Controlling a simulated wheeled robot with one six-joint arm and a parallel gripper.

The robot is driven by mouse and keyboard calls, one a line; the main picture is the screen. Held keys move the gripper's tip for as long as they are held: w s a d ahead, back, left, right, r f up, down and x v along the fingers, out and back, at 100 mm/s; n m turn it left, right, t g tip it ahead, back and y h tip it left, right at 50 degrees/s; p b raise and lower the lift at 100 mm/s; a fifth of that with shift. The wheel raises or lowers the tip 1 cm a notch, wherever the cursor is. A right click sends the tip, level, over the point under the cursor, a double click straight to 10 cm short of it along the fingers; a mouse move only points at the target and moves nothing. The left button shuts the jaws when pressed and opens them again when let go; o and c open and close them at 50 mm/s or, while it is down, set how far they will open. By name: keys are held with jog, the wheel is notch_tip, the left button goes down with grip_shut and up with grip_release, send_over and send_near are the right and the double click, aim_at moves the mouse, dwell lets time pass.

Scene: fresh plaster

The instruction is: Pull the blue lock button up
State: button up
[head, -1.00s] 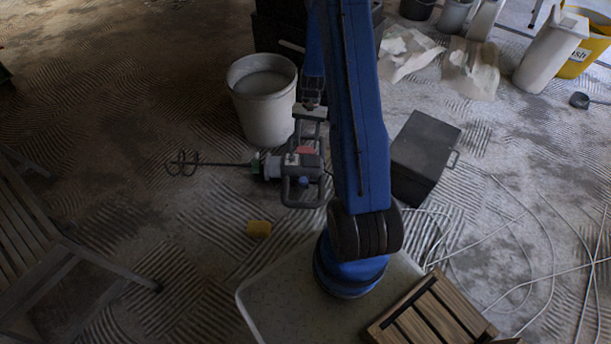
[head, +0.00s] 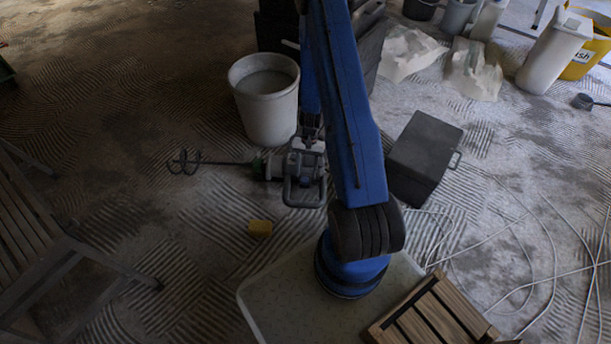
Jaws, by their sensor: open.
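The grey paddle mixer (head: 272,168) lies on the floor left of my blue arm, with its stirring rod and spiral (head: 186,161) pointing left. Its near handle loop (head: 303,203) shows clearly. My gripper (head: 305,160) is open and down over the mixer's body, covering its middle and far handle. The blue lock button cannot be seen now; my gripper hides the area around it. Whether the fingers touch the mixer cannot be told from this view.
A bucket (head: 266,112) of pale liquid stands just behind the mixer. A dark box (head: 424,155) and loose white cables (head: 510,240) are to the right. A wooden chair (head: 50,235) is at left.

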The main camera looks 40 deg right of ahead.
jog(key=shift+x, duration=1.1)
jog(key=shift+c, duration=0.6)
grip_shut()
jog(key=shift+r, duration=1.05)
jog(key=shift+o, duration=0.6)
grip_release()
